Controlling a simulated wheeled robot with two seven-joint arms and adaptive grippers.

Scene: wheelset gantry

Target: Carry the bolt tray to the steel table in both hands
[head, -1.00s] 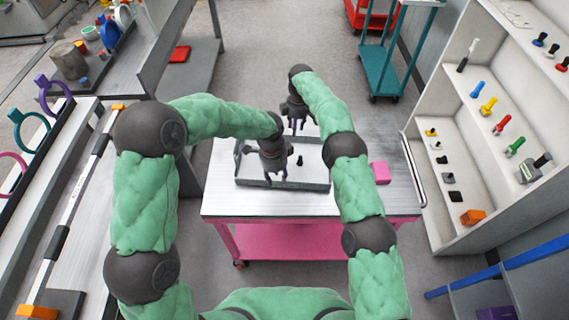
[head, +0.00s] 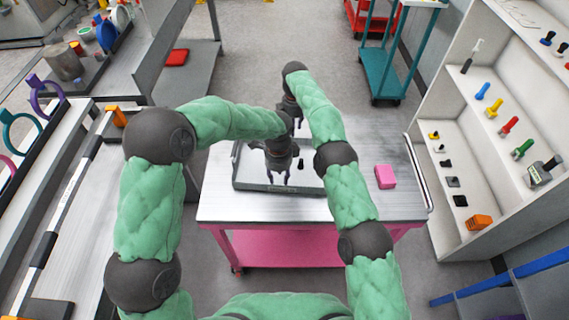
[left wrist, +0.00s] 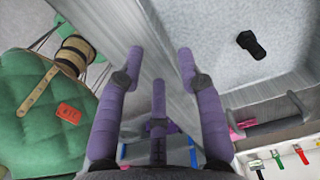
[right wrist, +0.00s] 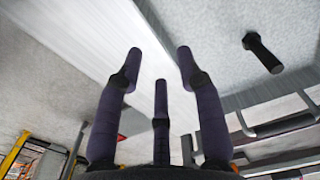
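The grey bolt tray (head: 238,170) rests on the steel top of a pink cart. A dark bolt (head: 300,163) stands in it and also shows in the left wrist view (left wrist: 251,45) and right wrist view (right wrist: 263,53). My left gripper (head: 278,181) is at the tray's near wall. Its fingers are spread in the left wrist view (left wrist: 160,55), with the wall running between and beyond them. My right gripper is at the far side, mostly hidden behind my left wrist in the head view. Its fingers are spread over the far wall in the right wrist view (right wrist: 159,55). Contact cannot be told.
A pink block (head: 385,176) lies on the cart (head: 345,208), right of the tray. A metal-topped bench (head: 85,215) stands at left, and a grey table with a red box (head: 177,57) behind it. White shelves (head: 440,200) stand at right, a teal cart (head: 385,75) at the back.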

